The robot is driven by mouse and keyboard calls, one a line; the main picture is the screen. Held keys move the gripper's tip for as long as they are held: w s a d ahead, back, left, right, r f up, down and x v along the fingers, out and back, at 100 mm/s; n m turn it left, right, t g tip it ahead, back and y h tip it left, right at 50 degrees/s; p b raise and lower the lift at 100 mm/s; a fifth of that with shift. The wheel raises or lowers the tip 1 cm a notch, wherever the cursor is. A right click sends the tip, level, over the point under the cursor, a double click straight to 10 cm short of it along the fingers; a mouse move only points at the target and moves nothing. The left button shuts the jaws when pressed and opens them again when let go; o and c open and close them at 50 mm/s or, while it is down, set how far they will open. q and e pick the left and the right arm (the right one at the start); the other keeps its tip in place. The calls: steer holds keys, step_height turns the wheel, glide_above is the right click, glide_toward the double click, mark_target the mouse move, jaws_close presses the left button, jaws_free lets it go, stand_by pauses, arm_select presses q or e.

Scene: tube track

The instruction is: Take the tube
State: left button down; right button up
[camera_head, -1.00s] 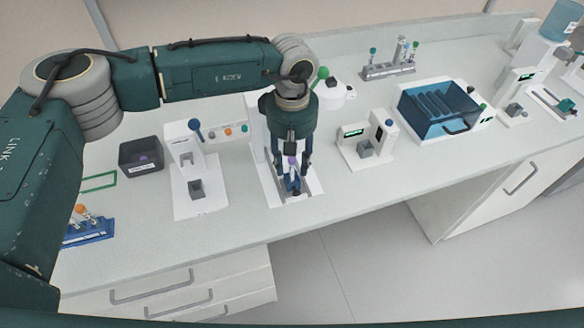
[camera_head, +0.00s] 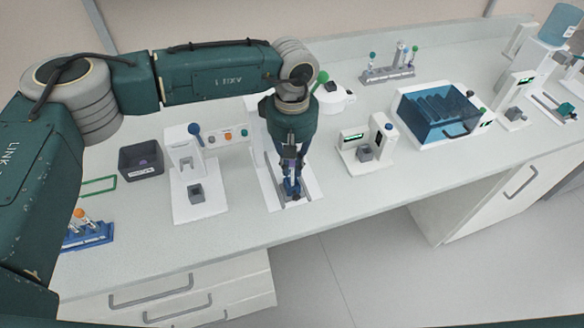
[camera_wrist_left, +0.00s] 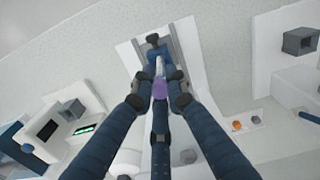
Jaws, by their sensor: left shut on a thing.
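A tube with a purple cap (camera_wrist_left: 160,89) stands at the white track station (camera_head: 275,202). In the left wrist view its clear body (camera_wrist_left: 159,66) shows beyond the cap. My left gripper (camera_head: 290,165) points down over the front part of the track. In the left wrist view its blue fingers (camera_wrist_left: 158,92) are closed around the tube near the cap. In the head view the fingers and wrist hide most of the tube. A dark block (camera_wrist_left: 153,42) on the track lies just beyond the tube. My right gripper is not in view.
To the left stand a white press-like device (camera_head: 187,165), a dark box (camera_head: 141,158) and a blue rack with orange-capped tubes (camera_head: 90,234). To the right are a small device with a display (camera_head: 353,146) and a blue-lidded machine (camera_head: 440,108). A grey tube rack (camera_head: 388,74) stands behind.

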arm_select(q)
step_height(320, 180, up, 19)
steer(key=b, duration=0.5)
steer(key=shift+r, duration=0.2)
